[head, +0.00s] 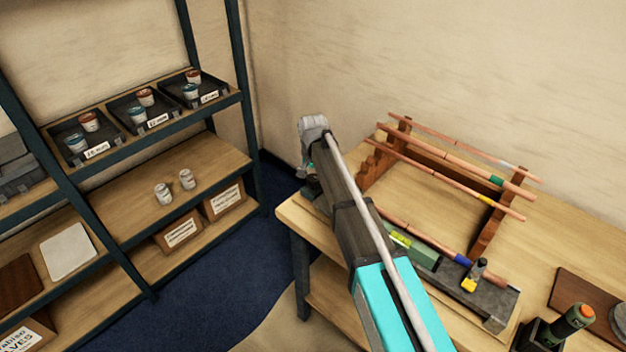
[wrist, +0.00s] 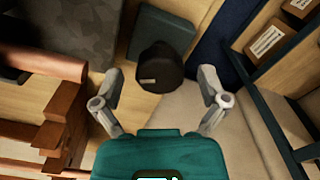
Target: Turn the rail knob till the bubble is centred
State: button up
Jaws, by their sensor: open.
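The dark round knob (wrist: 165,68), with a pale mark on its face, shows in the wrist view. My gripper (wrist: 162,76) is open, one finger on each side of the knob in the picture, with gaps showing. I cannot tell whether the fingertips reach its depth. In the head view my arm hides the knob and the near-left end of the rail (head: 492,301). A yellow-green level vial (head: 400,239) sits on the rail beside my arm. Its bubble is too small to read. A copper pipe (head: 430,238) with a blue band lies along the rail.
A wooden rack (head: 486,240) with several copper pipes stands behind the rail; its brown steps (wrist: 62,110) are left of my gripper in the wrist view. Shelving (head: 190,150) with bins and cans stands left. A torch-like tool (head: 572,320) stands at right.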

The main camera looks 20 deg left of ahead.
jog(key=c, duration=1.1)
jog(key=shift+c, duration=0.2)
jog(key=shift+n, duration=0.3)
jog(key=n, duration=1.1)
jog(key=shift+s, duration=0.1)
